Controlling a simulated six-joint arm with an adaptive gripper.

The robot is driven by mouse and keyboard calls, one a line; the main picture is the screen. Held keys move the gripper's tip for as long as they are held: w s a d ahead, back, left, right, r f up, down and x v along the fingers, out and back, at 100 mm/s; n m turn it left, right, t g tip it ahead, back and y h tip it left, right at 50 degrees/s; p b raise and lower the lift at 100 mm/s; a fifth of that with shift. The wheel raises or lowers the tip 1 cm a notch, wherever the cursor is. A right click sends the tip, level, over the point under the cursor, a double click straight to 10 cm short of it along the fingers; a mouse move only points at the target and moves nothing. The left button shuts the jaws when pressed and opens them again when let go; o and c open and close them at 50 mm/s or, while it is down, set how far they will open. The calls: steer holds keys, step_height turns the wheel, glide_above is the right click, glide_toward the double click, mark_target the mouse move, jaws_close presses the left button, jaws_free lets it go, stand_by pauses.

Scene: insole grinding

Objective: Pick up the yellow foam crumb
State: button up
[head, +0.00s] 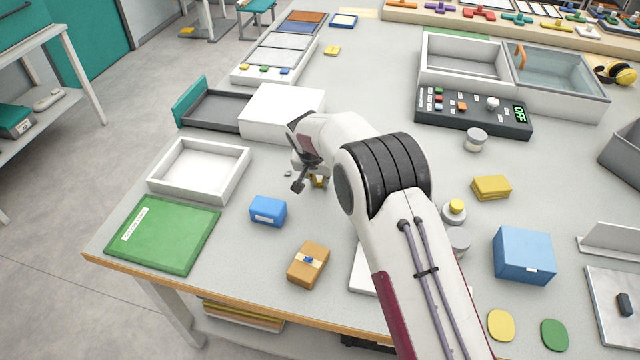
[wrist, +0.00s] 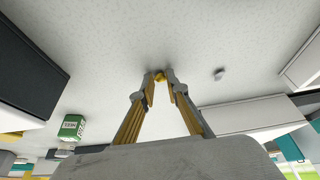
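The yellow foam crumb (wrist: 159,76) is a small yellow bit between my fingertips in the wrist view. My gripper (wrist: 159,80) points down at the table, its two fingers leaning together with the crumb filling the narrow gap at the tips. In the head view my gripper (head: 308,185) is low over the table, left of my arm. The crumb cannot be made out clearly there. I cannot tell whether it still touches the table.
A small grey crumb (wrist: 219,74) lies beside the fingertips; the head view shows it too (head: 288,173). A white tray (head: 158,184), blue block (head: 268,211), brown box (head: 308,272) and white box (head: 283,112) stand around. The table (head: 240,255) between them is bare.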

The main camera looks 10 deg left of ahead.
steer(key=shift+r, duration=0.1)
step_height(320, 180, up, 10)
stand_by(0.9)
stand_by(0.5)
